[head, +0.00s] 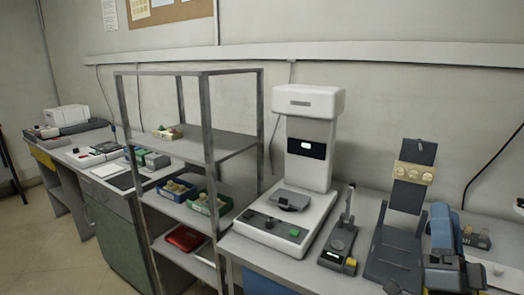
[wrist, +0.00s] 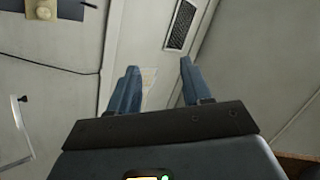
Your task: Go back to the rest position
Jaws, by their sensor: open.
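My gripper (wrist: 157,80) shows in the wrist view with its two blue fingers well apart and nothing between them. Behind the fingers are pale wall surfaces and a dark grille (wrist: 180,25). In the head view a blue and dark part of my arm (head: 455,275) stands at the lower right, over the right end of the bench. It is beside the dark upright stand with gold-coloured pieces (head: 414,173). No fingertips can be made out clearly there.
A white machine (head: 309,140) stands mid-bench, with a small dark device (head: 338,243) to its right. A grey-framed rack (head: 207,130) holds a blue bin (head: 176,191), a green bin (head: 209,205) and a red item (head: 185,238). A dark cable runs along the wall.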

